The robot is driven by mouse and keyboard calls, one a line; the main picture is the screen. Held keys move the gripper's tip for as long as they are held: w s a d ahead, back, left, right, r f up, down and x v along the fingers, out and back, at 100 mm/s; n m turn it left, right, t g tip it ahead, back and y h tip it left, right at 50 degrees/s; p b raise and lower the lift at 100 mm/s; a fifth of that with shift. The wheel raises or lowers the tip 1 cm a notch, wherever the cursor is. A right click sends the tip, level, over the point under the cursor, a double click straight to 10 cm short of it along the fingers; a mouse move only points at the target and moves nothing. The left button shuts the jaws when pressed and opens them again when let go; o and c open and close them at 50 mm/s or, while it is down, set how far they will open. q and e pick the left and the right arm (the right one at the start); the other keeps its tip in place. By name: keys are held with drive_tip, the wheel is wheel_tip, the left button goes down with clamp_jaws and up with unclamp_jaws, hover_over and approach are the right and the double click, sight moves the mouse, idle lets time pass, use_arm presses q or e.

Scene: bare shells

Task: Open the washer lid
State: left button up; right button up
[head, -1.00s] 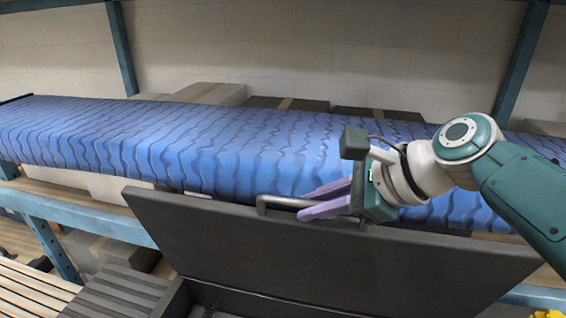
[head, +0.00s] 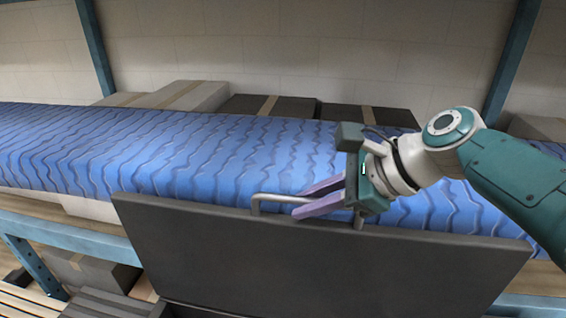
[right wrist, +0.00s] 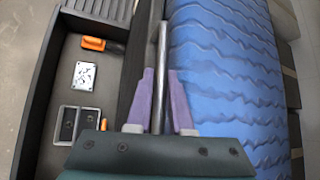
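No washer shows; the lid here is a flat dark grey panel (head: 320,265) on a dark box, raised and standing steeply in the head view. A grey metal bar handle (head: 272,198) runs along its top edge. My right gripper (head: 308,201) is at the handle, with its two purple fingers apart. In the right wrist view, the fingers (right wrist: 160,88) lie on either side of the bar (right wrist: 161,50), with narrow gaps, so it looks open around it. The open box interior (right wrist: 77,75) shows left of the lid there. My left gripper is out of view.
A long blue wavy-patterned slab (head: 180,155) lies on a shelf right behind the lid. Cardboard boxes (head: 190,96) stand behind it against the wall. The box holds an orange-handled item (right wrist: 93,43), a white card-like piece (right wrist: 84,75) and a small dark divided tray (right wrist: 77,123).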

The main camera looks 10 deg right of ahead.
drive_tip(key=o, duration=0.4)
drive_tip(key=shift+s+d+r, duration=0.1)
drive_tip(key=shift+d+r, duration=0.05)
drive_tip(key=p+v, duration=0.1)
drive_tip(key=v, duration=0.8)
drive_tip(key=shift+s+d+r, duration=0.1)
drive_tip(key=shift+s, duration=0.1)
drive_tip(key=s+d+r+n+g+h+p, duration=0.1)
drive_tip(key=s+n+p, duration=0.4)
drive_tip(key=s+n, duration=0.6)
drive_tip(key=s+d+r+n+g+h+p, duration=0.1)
drive_tip(key=s+r+n+h+p, duration=0.3)
drive_tip(key=s+n, duration=0.7)
drive_tip(key=s+d+h+p, duration=0.1)
drive_tip(key=s+h, duration=0.1)
drive_tip(key=s, duration=0.1)
drive_tip(key=shift+h, duration=0.3)
